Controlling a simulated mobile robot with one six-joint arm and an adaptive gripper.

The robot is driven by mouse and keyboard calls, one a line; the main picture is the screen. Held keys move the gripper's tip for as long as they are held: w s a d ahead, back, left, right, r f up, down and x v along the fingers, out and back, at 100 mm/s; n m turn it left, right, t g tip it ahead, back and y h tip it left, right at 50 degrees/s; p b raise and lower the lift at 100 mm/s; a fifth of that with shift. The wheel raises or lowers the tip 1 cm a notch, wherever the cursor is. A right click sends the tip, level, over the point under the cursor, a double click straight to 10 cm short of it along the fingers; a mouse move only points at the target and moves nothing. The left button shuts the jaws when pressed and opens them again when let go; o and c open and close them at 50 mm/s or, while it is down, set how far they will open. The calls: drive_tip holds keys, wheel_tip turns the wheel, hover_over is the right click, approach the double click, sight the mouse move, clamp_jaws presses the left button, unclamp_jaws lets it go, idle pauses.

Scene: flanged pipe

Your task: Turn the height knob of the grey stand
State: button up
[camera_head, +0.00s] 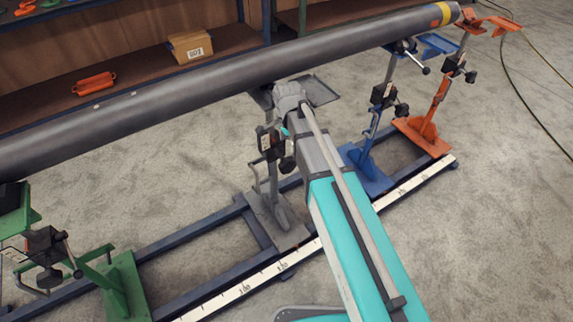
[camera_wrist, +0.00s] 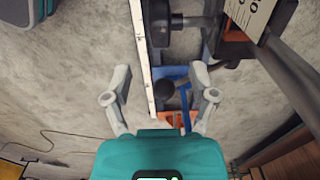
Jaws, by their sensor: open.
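The grey stand (camera_head: 282,222) stands on the blue rail frame under the long pipe, in the middle of the head view. Its dark knob (camera_head: 287,165) sticks out on the right side of its upright, close to my arm. In the head view my arm crosses the stand's upper part and hides most of my gripper. In the wrist view my gripper (camera_wrist: 161,97) is open, with one finger on each side. A dark round knob (camera_wrist: 165,89) shows between the fingertips, not visibly gripped; I cannot tell its depth. A larger dark cylinder (camera_wrist: 160,22) lies above it.
The dark pipe (camera_head: 210,78) runs above the stands. The blue stand (camera_head: 368,172) and orange stand (camera_head: 426,132) are to the right, the green stand (camera_head: 122,288) to the left. A white scale strip (camera_head: 240,287) lines the frame. Shelves (camera_head: 215,40) stand behind.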

sight(287, 159)
drive_tip(key=shift+f+b, duration=4.45)
drive_tip(key=shift+f, duration=0.25)
drive_tip(key=shift+c, duration=0.2)
clamp_jaws()
